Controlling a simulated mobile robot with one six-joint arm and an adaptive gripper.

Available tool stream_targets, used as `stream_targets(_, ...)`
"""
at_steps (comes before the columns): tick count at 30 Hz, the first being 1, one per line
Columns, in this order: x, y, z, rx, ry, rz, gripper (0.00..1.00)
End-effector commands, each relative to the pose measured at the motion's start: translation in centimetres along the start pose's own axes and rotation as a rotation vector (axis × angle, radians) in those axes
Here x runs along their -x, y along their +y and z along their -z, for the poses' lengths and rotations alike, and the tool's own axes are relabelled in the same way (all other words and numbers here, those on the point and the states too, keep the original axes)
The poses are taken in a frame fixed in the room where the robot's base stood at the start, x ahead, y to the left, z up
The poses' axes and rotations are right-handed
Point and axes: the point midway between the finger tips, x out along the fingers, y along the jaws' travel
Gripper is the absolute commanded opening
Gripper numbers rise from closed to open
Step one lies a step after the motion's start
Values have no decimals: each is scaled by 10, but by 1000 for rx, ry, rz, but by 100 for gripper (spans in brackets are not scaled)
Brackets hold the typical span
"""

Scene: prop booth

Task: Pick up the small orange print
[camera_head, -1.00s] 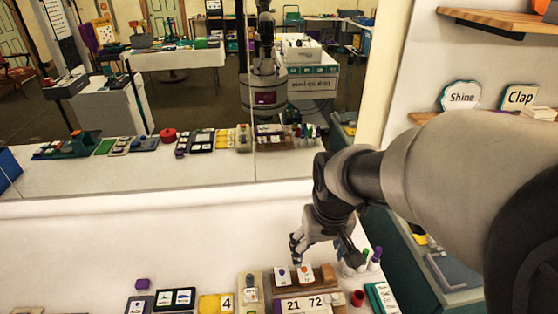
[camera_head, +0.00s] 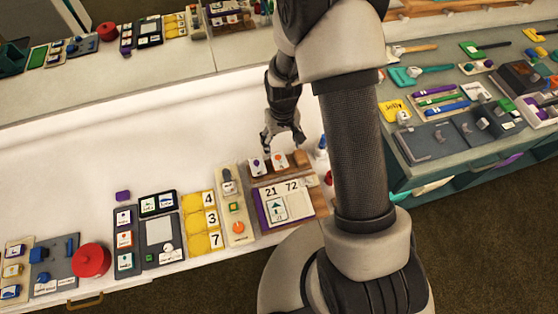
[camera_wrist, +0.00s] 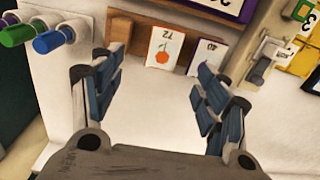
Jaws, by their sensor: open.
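The small orange print is a white card (camera_head: 280,161) with an orange round picture, standing against a wooden rack (camera_head: 310,168). In the wrist view the orange card (camera_wrist: 165,47) lies ahead, between the lines of the two fingers, upside down with "72" on it. A second white card with a purple mark (camera_head: 257,166) stands beside it; in the wrist view this card (camera_wrist: 207,56) shows "40" and is partly behind a finger. My gripper (camera_head: 282,146) is open and empty, just behind the cards. In the wrist view its fingers (camera_wrist: 160,88) are spread, apart from the orange card.
A purple-edged board with "21 72" (camera_head: 288,204) lies in front of the rack. A narrow beige board (camera_head: 237,205) and yellow number cards (camera_head: 203,221) are to the left. The white tabletop behind is clear.

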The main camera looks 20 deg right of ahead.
Motion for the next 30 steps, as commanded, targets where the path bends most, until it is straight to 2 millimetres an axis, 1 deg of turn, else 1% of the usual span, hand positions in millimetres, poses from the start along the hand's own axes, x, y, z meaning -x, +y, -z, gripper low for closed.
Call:
stream_targets(1, -13, 0, -1, 0, -3, 0, 68)
stream_targets(3, -24, 0, 0, 0, -2, 0, 68)
stream_targets(6, -35, 0, 0, 0, 0, 0, 68)
stream_targets(11, -43, -1, 0, 0, -1, 0, 68)
stream_targets(14, -55, -4, 1, 1, -1, 0, 68)
stream_targets(18, -78, -8, 2, 0, -2, 0, 68)
stream_targets(21, -88, -8, 3, -1, -1, 0, 68)
stream_targets(24, -92, -8, 3, -1, 0, 0, 68)
stream_targets(30, -91, -8, 3, 0, 1, 0, 68)
